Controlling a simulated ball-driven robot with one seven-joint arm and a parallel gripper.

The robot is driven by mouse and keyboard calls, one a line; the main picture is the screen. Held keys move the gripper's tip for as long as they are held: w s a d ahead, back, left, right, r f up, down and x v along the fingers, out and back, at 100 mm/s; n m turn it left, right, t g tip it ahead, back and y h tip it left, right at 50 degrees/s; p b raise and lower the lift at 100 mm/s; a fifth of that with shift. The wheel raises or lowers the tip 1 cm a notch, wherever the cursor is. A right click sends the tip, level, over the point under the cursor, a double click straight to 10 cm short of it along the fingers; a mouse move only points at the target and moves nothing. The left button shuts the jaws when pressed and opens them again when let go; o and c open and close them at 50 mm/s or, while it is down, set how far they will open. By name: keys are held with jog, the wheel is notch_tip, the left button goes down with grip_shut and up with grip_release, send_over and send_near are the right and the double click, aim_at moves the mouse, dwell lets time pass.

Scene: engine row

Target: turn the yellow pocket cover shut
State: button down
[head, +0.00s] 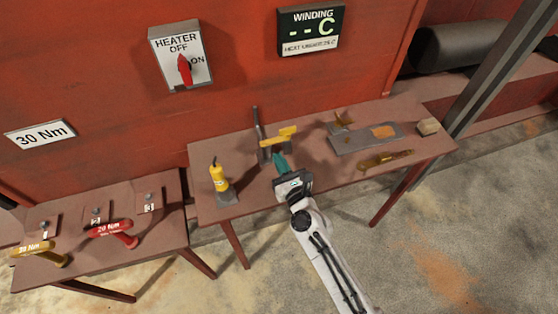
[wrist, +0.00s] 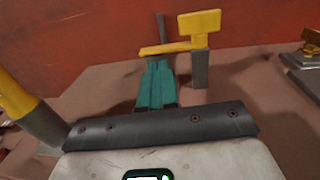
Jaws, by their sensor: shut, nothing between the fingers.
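The yellow pocket cover (head: 282,136) is at the back middle of the right-hand table, beside a thin dark upright rod (head: 257,122). In the wrist view the yellow cover (wrist: 199,27) has an upright plate at the right and a flat bar reaching left, with a grey post (wrist: 200,70) below the plate. My gripper (head: 279,158) is shut and empty, its teal fingers just in front of the cover. In the wrist view my fingertips (wrist: 158,64) are right below the yellow bar; I cannot tell whether they touch it. The pocket itself is hidden.
A yellow-handled tool (head: 218,178) on a grey foot stands left of my gripper. A grey plate (head: 350,143) with an orange patch, a brass-coloured tool (head: 385,160) and a small tan block (head: 428,127) lie to the right. The red wall (head: 110,70) rises behind.

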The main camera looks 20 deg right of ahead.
jog(key=shift+s+d+r, duration=0.1)
jog(key=shift+s, duration=0.95)
jog(key=s, duration=0.8)
jog(key=shift+s+d+b, duration=0.2)
jog(key=shift+d+b, duration=0.05)
jog(key=shift+b, duration=0.1)
jog(key=s+f+n+g+y, duration=0.2)
jog(key=s+n+g, duration=0.3)
jog(key=n, duration=0.7)
jog(key=s+f+n+g+y, duration=0.15)
jog(key=s+n+g, duration=0.25)
jog(key=n, duration=0.7)
jog(key=s+d+n+g+h, duration=0.2)
jog(key=s+d+n+g, duration=0.2)
jog(key=s, duration=0.4)
jog(key=s+d+r+n+g+h, duration=0.1)
jog(key=s+d+n+g+h, duration=0.2)
jog(key=s+d+n, duration=0.4)
jog(key=shift+s+d+r+g, duration=0.2)
jog(key=shift+s+d+g, duration=0.35)
jog(key=shift+s, duration=0.3)
